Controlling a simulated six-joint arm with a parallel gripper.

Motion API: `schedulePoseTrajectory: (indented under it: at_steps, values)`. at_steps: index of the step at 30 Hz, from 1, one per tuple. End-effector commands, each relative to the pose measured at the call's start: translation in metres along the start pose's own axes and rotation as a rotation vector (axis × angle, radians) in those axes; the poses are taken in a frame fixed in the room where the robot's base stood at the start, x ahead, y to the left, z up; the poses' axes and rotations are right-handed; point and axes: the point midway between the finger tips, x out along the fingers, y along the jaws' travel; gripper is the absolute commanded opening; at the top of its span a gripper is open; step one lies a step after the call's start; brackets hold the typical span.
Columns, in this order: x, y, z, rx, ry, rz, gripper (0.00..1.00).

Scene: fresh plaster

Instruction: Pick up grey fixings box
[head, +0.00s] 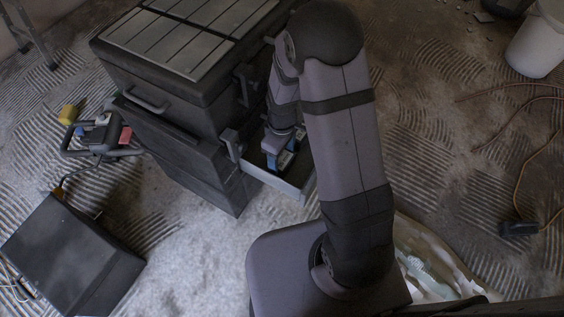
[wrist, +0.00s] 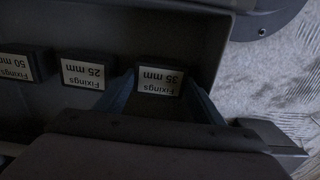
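Grey fixings boxes with white labels lie in the open drawer of the dark tool chest. In the wrist view, one labelled 35 mm (wrist: 160,80) is at the right, the 25 mm box (wrist: 84,72) is left of it, and the 50 mm box (wrist: 16,64) is at the left edge. My gripper (wrist: 160,92) has its blue fingers apart, one on each side of the 35 mm box. Whether they touch it is too dark to tell. In the head view, my gripper (head: 283,159) reaches down into the drawer (head: 288,189), and my arm hides part of it.
The tool chest (head: 165,135) stands behind the drawer, whose walls are close around my gripper. A dark box (head: 70,255) and a tool with red and yellow parts (head: 100,135) are at left. A white bucket (head: 535,45) and cables are at right. Floor left of my base is clear.

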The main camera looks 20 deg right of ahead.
Motion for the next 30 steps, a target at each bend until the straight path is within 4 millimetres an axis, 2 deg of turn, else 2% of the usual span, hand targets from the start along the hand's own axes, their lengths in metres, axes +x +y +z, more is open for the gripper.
schedulePoseTrajectory:
  at_steps: [11, 17, 23, 30]
  values:
    - [-0.003, 0.001, 0.0, 0.0, 0.001, 0.001, 0.32]
    - [-0.012, 0.004, 0.003, 0.002, 0.001, 0.001, 0.32]
    - [-0.036, 0.004, 0.002, 0.0, 0.003, 0.003, 0.32]
    - [-0.08, 0.004, 0.002, 0.0, 0.004, 0.003, 0.32]
